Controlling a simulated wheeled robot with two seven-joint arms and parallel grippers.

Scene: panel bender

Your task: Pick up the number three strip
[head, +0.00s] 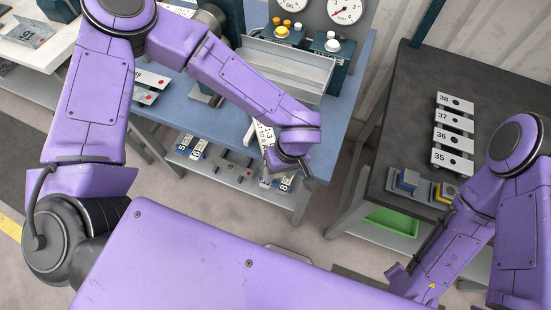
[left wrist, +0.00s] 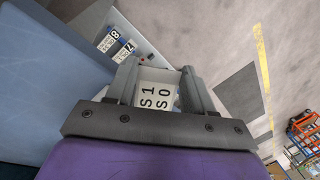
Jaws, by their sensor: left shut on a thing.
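My left gripper (left wrist: 158,82) is shut on a white strip (left wrist: 155,97) with black characters, which sits between its two grey fingers. Part of the lettering reads "S1" and "S0" in the left wrist view. In the head view the same white strip (head: 263,134) shows tilted beside my left wrist, in front of the blue bench, with small print on it. I cannot make out its full number, and my wrist hides part of it. My right arm is at the lower right of the head view, and its fingers do not show.
A blue bench (head: 215,108) carries a gauge panel (head: 318,25). Its lower shelf (head: 232,172) holds several numbered pieces. White strips (head: 150,82) with red dots lie at left. A dark table (head: 490,88) at right bears strips 35 to 38 (head: 454,137). Open floor lies between bench and table.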

